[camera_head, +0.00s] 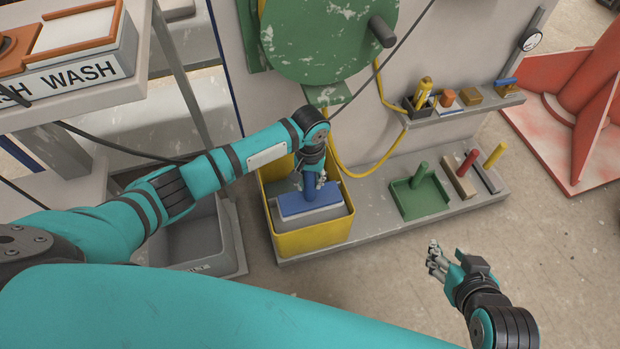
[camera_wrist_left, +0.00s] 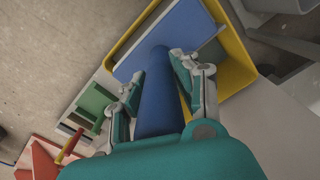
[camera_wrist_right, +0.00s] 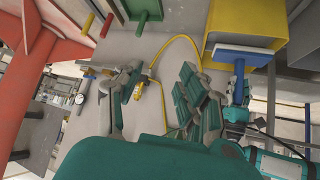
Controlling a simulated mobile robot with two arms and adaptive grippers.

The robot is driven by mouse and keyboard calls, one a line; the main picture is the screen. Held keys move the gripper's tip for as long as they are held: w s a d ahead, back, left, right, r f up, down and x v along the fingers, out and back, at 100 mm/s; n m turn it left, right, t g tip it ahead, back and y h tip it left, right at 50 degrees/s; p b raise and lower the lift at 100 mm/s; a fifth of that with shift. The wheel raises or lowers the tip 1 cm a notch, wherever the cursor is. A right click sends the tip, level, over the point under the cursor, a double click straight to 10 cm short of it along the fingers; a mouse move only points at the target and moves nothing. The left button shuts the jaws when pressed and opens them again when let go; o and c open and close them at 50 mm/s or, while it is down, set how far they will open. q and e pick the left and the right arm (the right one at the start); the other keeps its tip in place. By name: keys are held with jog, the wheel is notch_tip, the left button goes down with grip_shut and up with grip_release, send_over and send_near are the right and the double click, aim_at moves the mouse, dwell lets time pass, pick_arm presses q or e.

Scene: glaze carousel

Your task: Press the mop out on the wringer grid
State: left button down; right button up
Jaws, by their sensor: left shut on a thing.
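The mop has a blue handle (camera_wrist_left: 157,105) and a flat blue head (camera_head: 308,202). My left gripper (camera_head: 313,181) is shut on the handle, with one finger on each side of it in the left wrist view. The mop also shows in the right wrist view (camera_wrist_right: 243,55). My right gripper (camera_head: 437,258) is open and empty, right of the bucket.
A green tray (camera_head: 418,199) and blocks with red (camera_head: 467,162) and yellow (camera_head: 496,155) handles stand right of the bucket. A grey tub (camera_head: 195,245) is at left. A yellow hose (camera_head: 362,174) hangs behind the bucket.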

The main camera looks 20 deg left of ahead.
pick_arm(q)
jog(key=shift+r, duration=0.25)
jog(key=shift+r+p, duration=0.6)
jog(key=shift+p, duration=0.3)
jog(key=shift+r+p, duration=0.6)
jog(key=shift+p, duration=0.2)
pick_arm(e)
jog(key=s+d+f+g+h, duration=0.1)
jog(key=s+d+g, duration=0.2)
jog(key=s, duration=0.6)
jog(key=shift+s+f+g, duration=0.15)
jog(key=shift+f+g, duration=0.25)
jog(key=shift+g, duration=0.7)
